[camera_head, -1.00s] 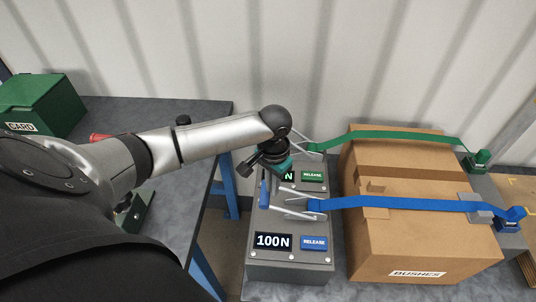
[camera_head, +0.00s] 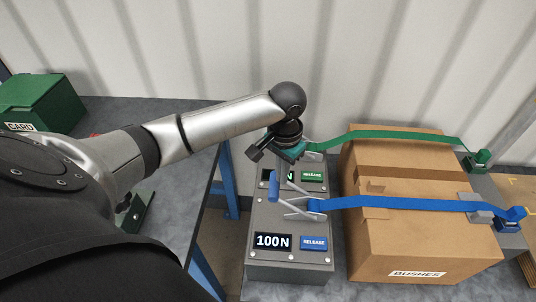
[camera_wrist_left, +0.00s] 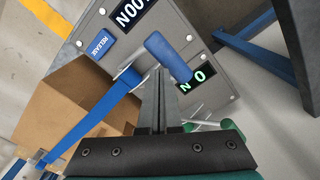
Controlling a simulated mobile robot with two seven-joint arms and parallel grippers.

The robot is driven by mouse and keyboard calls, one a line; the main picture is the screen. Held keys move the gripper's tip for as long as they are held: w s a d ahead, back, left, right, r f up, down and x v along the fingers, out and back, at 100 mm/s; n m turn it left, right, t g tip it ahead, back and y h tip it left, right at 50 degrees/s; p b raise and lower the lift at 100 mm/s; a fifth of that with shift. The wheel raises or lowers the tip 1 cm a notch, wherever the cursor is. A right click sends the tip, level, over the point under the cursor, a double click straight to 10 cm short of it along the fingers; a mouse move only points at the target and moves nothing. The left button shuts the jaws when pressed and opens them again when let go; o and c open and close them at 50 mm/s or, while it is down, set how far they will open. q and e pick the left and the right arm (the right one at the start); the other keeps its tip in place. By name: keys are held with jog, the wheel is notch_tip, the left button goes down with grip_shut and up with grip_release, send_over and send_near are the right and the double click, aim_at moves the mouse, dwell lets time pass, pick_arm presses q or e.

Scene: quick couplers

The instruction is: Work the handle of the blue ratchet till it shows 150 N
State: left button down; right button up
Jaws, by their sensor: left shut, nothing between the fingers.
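The blue ratchet's handle (camera_head: 273,187) stands up from the grey ratchet box, on a metal lever leading to the blue strap (camera_head: 390,203). The blue ratchet's display (camera_head: 272,242) reads 100N, beside a blue RELEASE button (camera_head: 314,243). My left gripper (camera_head: 284,178) is shut and empty, pointing down just beside the blue handle. In the left wrist view, its closed fingers (camera_wrist_left: 158,78) lie close to the blue handle (camera_wrist_left: 168,57); I cannot tell whether they touch. My right gripper is not in view.
The green ratchet's display (camera_head: 312,185) and green RELEASE button (camera_head: 312,175) are just behind, partly hidden by my gripper. A strapped cardboard box (camera_head: 420,255) labelled BUSHES stands right. A green CARD box (camera_head: 40,105) is on the left table.

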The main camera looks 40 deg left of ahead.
aim_at(270, 185)
pick_arm(q)
jog(key=shift+r, duration=0.1)
dwell(0.5)
jog(key=f, duration=0.2)
jog(key=s+a+f, duration=0.1)
jog(key=f, duration=0.1)
jog(key=a+f, duration=0.1)
jog(key=f, duration=0.1)
jog(key=shift+s+a, duration=0.2)
jog(key=shift+s, duration=0.15)
jog(key=shift+w+d+r, duration=0.25)
jog(key=shift+d+r, duration=0.15)
jog(key=shift+r, duration=0.3)
jog(key=shift+w+d+r, duration=0.25)
jog(key=shift+d+r, duration=0.1)
jog(key=shift+r, duration=0.4)
jog(key=shift+w+d+r, duration=0.25)
jog(key=shift+d+r, duration=0.15)
jog(key=shift+r, duration=0.6)
jog(key=shift+a+r, duration=0.1)
jog(key=shift+r, duration=0.45)
